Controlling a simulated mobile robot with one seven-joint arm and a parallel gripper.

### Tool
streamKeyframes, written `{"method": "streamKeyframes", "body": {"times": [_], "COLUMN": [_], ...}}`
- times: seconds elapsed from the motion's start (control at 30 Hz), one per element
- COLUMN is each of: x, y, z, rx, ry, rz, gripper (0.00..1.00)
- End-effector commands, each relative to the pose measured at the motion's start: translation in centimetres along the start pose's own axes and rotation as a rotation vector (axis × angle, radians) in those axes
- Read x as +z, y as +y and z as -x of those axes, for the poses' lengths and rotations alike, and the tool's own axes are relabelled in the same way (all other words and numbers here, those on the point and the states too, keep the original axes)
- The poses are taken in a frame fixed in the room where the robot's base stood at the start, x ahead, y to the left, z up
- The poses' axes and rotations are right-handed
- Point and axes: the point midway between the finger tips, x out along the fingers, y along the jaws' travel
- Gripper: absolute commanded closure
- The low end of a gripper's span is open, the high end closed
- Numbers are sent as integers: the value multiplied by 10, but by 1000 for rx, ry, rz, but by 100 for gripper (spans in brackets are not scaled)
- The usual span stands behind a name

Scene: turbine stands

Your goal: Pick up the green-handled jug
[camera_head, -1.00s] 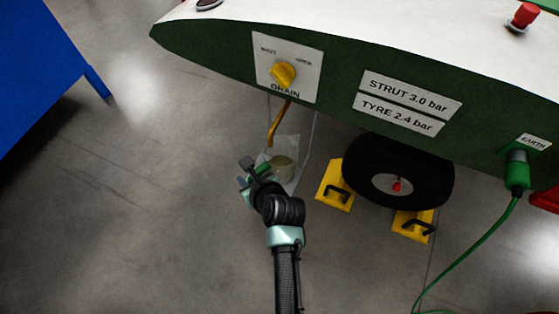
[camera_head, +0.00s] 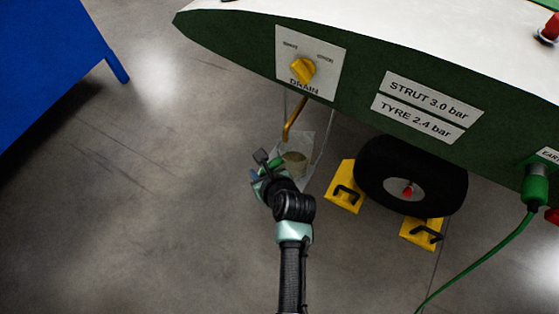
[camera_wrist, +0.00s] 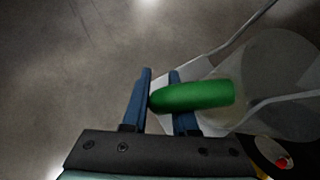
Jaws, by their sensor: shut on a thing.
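The jug (camera_head: 295,162) is clear, with a yellowish tint low inside it, and stands below the brass drain pipe (camera_head: 294,117). Its green handle (camera_head: 278,166) points left toward my gripper (camera_head: 262,170). In the wrist view my gripper (camera_wrist: 160,74) has its two blue fingers on either side of the green handle (camera_wrist: 205,95) and is shut on it. The handle lies across the fingers. The clear jug body (camera_wrist: 270,75) shows at the right and is cut off by the picture edge. I cannot tell whether the jug is off the floor.
The green and white body carries a DRAIN panel with a yellow knob (camera_head: 303,70) above the jug. A black wheel (camera_head: 400,175) with yellow chocks (camera_head: 344,188) stands to the right. A blue bench (camera_head: 50,60) is at the left. Bare floor lies between.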

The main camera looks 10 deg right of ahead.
Motion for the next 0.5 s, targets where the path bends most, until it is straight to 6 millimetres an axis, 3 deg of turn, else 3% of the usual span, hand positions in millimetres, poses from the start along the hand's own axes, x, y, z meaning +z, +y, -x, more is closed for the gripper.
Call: {"method": "streamKeyframes", "body": {"times": [0.23,0.43,0.5], "x": [10,30,15], "y": [0,0,0], "z": [10,30,36], "rx": [-1,-1,0], "ry": [-2,-2,2], "rz": [2,2,-4], "gripper": [100,100,100]}}
